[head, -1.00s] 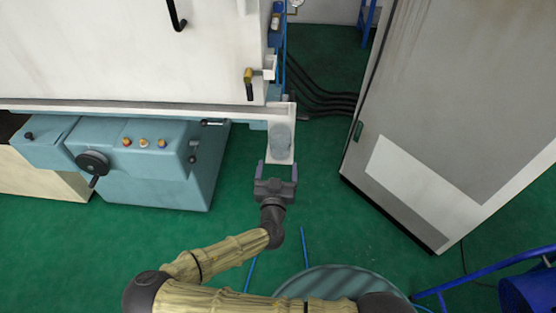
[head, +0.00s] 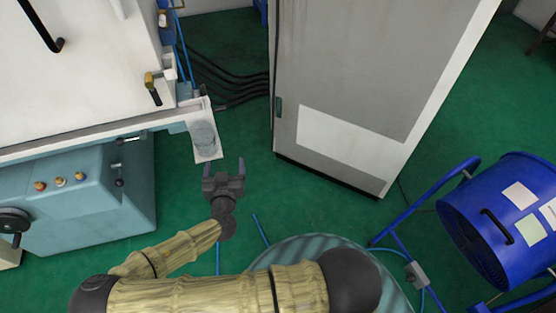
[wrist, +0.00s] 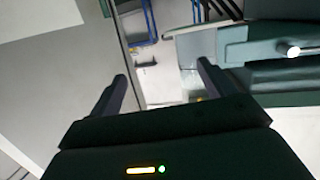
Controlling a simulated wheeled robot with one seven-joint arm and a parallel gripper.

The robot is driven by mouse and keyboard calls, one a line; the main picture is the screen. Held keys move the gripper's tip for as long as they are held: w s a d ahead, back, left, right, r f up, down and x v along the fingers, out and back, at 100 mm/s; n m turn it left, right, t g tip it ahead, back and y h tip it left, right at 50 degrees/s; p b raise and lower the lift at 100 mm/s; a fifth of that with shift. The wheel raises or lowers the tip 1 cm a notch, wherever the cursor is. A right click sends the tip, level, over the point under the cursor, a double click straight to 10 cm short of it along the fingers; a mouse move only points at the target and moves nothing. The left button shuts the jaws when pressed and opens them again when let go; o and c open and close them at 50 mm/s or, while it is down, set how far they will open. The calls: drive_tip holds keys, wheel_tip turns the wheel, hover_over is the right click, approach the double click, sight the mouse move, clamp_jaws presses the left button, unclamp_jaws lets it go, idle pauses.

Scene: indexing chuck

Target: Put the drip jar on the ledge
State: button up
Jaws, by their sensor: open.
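The drip jar (head: 204,134) is a clear, greyish jar. It appears to stand upright on the white ledge (head: 207,156) at the right end of the teal machine. My gripper (head: 223,168) is open and empty, with its fingers apart. In the head view it is just below and slightly right of the ledge, clear of the jar. In the wrist view my gripper (wrist: 162,82) shows both fingers spread with nothing held between them. A pale, glassy shape near the right finger may be the jar, but I cannot tell for sure.
A tall grey cabinet (head: 360,75) stands to the right of the ledge. Dark hoses (head: 235,85) run behind it. A blue drum fan (head: 505,220) is at the far right. A brass-coloured tap (head: 150,80) is above the ledge. Green floor (head: 185,200) around my gripper is open.

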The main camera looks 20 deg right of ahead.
drive_tip(key=s+d+f+m+g+h, duration=0.1)
drive_tip(key=s+d+f+m+g, duration=0.2)
drive_tip(key=s+d+g, duration=0.45)
drive_tip(key=s+d+r+n+g+y, duration=0.2)
drive_tip(key=s+d+r, duration=0.1)
drive_tip(key=r, duration=0.7)
drive_tip(key=s+d+r+n+g+y, duration=0.2)
drive_tip(key=s+d+r+n+g, duration=0.1)
drive_tip(key=r, duration=0.6)
drive_tip(key=shift+s+d+r, duration=0.15)
drive_tip(key=shift+s+r, duration=0.2)
drive_tip(key=shift+s, duration=0.5)
drive_tip(key=shift+g, duration=0.25)
